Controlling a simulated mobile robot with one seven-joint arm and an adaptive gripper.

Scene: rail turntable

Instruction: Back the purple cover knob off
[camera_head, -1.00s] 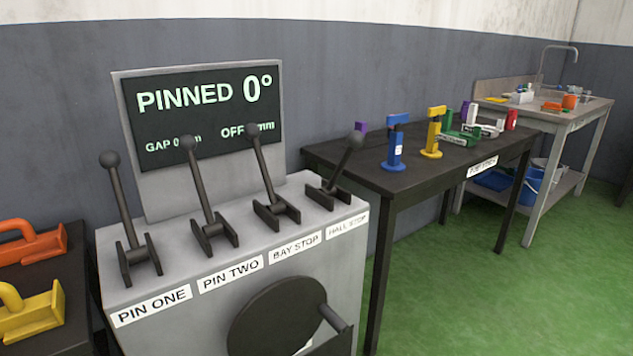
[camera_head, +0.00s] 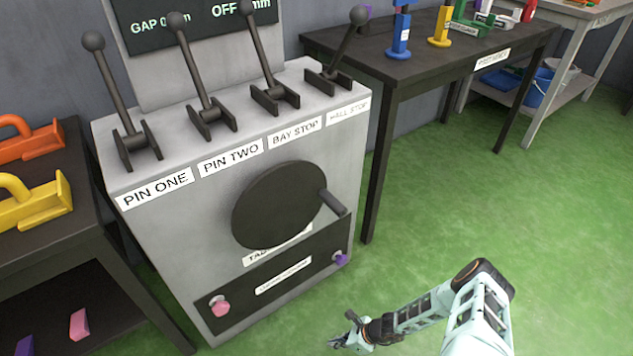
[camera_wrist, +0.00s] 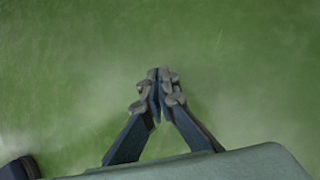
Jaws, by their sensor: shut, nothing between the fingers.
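The purple knob (camera_head: 341,259) sits at the right end of a dark cover panel (camera_head: 235,297) low on the front of the grey lever cabinet. A pink knob (camera_head: 220,307) sits at the panel's left end. My gripper (camera_head: 343,330) is in front of the cabinet, low over the green floor, below and apart from the purple knob. In the wrist view, my gripper (camera_wrist: 158,76) has its fingertips together, with only floor beyond.
Four levers stand on the cabinet (camera_head: 180,235). A dark handwheel (camera_head: 278,206) with a protruding handle (camera_head: 333,203) is above the panel. A dark table (camera_head: 400,75) stands right, a dark shelf unit (camera_head: 60,240) left. The floor to the right is clear.

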